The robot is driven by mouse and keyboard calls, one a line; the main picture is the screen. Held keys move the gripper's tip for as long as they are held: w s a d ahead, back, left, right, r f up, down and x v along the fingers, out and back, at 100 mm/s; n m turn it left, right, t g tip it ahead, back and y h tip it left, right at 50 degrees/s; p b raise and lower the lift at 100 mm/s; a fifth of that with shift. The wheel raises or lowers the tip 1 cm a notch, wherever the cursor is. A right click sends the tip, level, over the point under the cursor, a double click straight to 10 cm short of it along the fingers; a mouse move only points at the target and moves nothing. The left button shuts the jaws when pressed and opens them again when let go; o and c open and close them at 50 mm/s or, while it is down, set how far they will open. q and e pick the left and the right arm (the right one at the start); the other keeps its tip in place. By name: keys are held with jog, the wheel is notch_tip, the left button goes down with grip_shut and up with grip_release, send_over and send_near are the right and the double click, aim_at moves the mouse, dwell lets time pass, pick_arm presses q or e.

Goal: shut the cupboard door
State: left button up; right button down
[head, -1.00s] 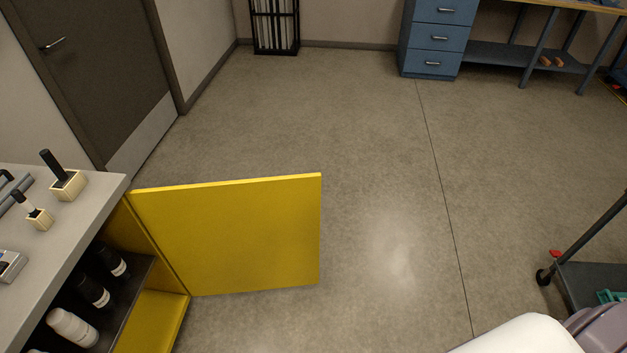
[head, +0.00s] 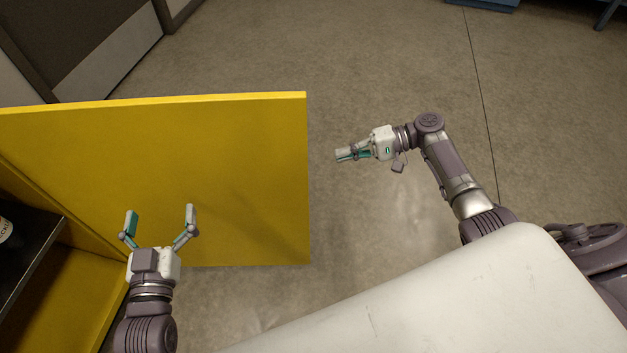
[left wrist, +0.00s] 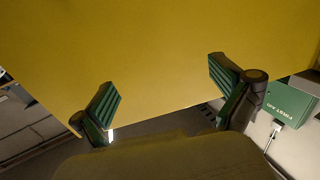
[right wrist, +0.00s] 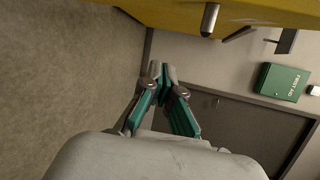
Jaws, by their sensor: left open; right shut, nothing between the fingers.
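The yellow cupboard door (head: 200,150) stands wide open, its free edge towards the picture's middle in the head view. The open cupboard (head: 60,300) is at the lower left. My left gripper (head: 161,215) is open and empty in front of the door's near face; that face also fills the upper left wrist view (left wrist: 150,50). I cannot tell whether the fingers touch it. My right gripper (head: 340,154) is shut and empty, to the right of the door's free edge and apart from it. In the right wrist view a metal handle (right wrist: 210,18) shows on the yellow door (right wrist: 170,15).
A dark shelf (head: 40,245) with part of a bottle (head: 4,230) is inside the cupboard. The floor (head: 400,60) beyond and right of the door is clear. A green first aid box (right wrist: 283,82) hangs on the wall near a dark room door (right wrist: 240,125).

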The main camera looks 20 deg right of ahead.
notch_tip(320, 180, up, 8)
jog(key=d+n+g+y+b, duration=0.1)
jog(key=n+g+y+b, duration=0.1)
jog(key=n+y+b, duration=0.2)
pick_arm(q)
jog(key=s+r+t+h, duration=0.2)
jog(key=s+r+t, duration=0.3)
jog(key=r, duration=0.6)
jog(key=shift+a+t+b, duration=0.25)
jog(key=shift+t+b, duration=0.15)
jog(key=shift+t, duration=0.1)
pick_arm(e)
jog(key=s+a, duration=0.3)
jog(key=a, duration=0.7)
jog(key=shift+s+a+r, duration=0.25)
jog(key=shift+a+r, duration=0.05)
jog(key=shift+a, duration=0.05)
pick_arm(q)
jog(key=shift+r, duration=0.1)
